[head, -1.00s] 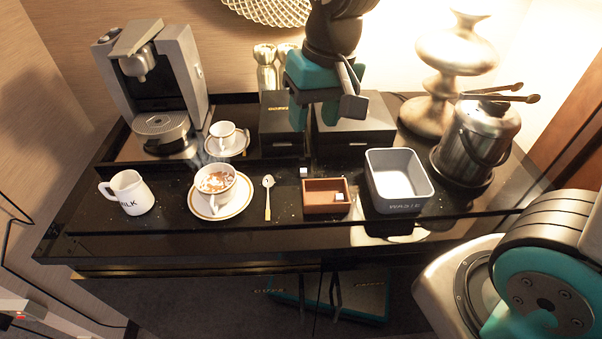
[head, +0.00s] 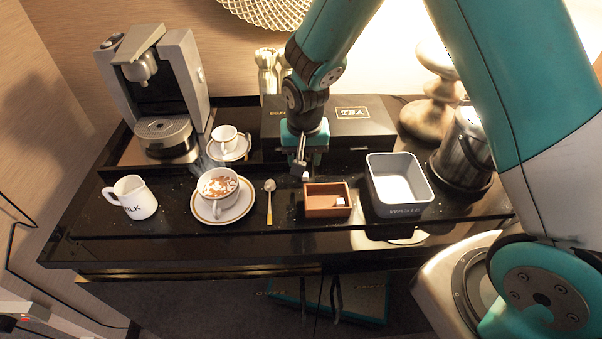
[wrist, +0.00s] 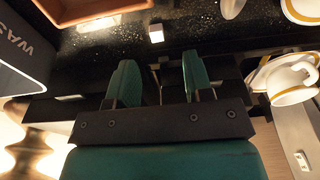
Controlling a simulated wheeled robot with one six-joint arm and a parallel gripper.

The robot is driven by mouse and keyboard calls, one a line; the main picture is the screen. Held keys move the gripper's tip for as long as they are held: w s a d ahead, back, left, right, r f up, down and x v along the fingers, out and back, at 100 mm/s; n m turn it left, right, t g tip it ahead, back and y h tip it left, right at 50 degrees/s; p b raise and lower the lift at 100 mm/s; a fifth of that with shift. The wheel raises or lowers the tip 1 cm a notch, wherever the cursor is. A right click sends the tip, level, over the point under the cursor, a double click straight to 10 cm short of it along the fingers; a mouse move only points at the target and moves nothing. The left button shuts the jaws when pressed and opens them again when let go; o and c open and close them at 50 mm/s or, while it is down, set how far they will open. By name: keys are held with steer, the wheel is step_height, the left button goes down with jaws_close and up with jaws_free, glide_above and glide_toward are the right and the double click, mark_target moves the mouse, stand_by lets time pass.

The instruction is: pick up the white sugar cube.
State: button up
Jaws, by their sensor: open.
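A small white sugar cube (head: 306,176) sits on the black counter, just behind the brown box's left corner. In the wrist view the cube (wrist: 156,34) lies beyond my fingertips, roughly in line with the gap between them. My gripper (head: 299,166) is low over the counter beside the cube in the head view. In the wrist view its two green fingers (wrist: 158,66) are apart with nothing between them. Another white cube (head: 340,201) is inside the brown box (head: 327,212).
A grey waste bin (head: 395,211) stands right of the box. A spoon (head: 269,203), a cup of cocoa-topped drink (head: 218,186) on its saucer and a milk jug (head: 133,198) stand to the left. Dark tea boxes (head: 352,112) are close behind my gripper.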

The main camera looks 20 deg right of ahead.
mark_target(304, 177)
steer(key=shift+w+d+f+p, duration=0.1)
steer(key=shift+f+p, duration=0.45)
steer(key=shift+f, duration=0.85)
steer(key=shift+w+d+f+p, duration=0.1)
steer(key=shift+f+p, duration=0.45)
steer(key=shift+f, duration=0.8)
jaws_close()
